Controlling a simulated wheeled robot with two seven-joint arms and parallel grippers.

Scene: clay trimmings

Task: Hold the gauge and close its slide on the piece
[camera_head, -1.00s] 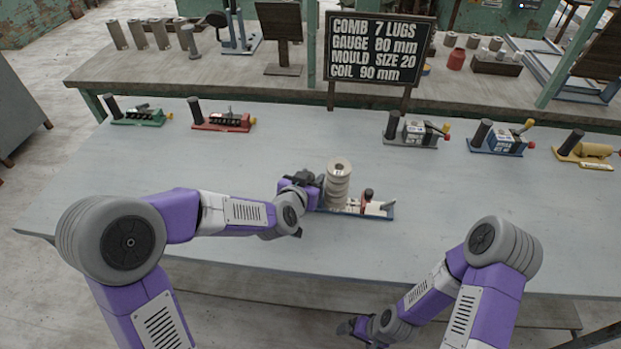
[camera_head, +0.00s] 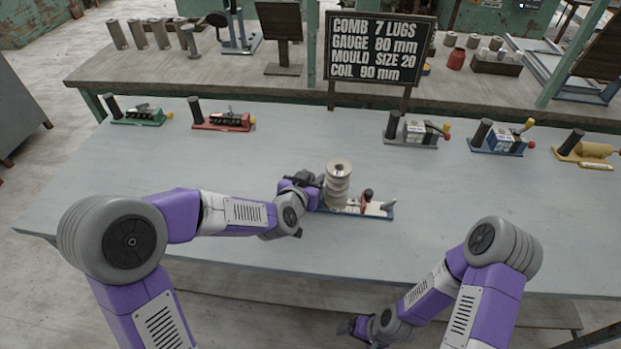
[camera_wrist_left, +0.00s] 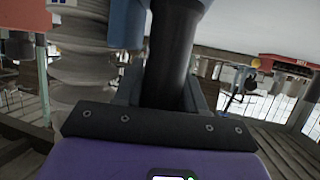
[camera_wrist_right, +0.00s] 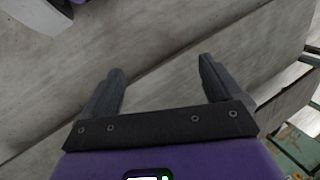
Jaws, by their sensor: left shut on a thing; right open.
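The gauge (camera_head: 378,212) lies near the middle of the table, with a blue base, a pale top strip, a red part and a dark knob at its right. The piece (camera_head: 339,184), a beige ribbed upright cylinder, stands at the gauge's left part; contact with the slide is too small to tell. My left gripper (camera_head: 314,187) is just left of the piece. In the left wrist view it is shut on the gauge's black post (camera_wrist_left: 172,50), with the piece (camera_wrist_left: 85,65) beside it. My right gripper (camera_wrist_right: 160,85) is open and empty, low in front of the table.
Green (camera_head: 140,118), red (camera_head: 222,125), grey (camera_head: 412,140), blue (camera_head: 497,146) and yellow (camera_head: 583,155) fixtures line the table's far edge. A black sign (camera_head: 378,48) stands behind, reading gauge 80 mm. The table right of the gauge is clear.

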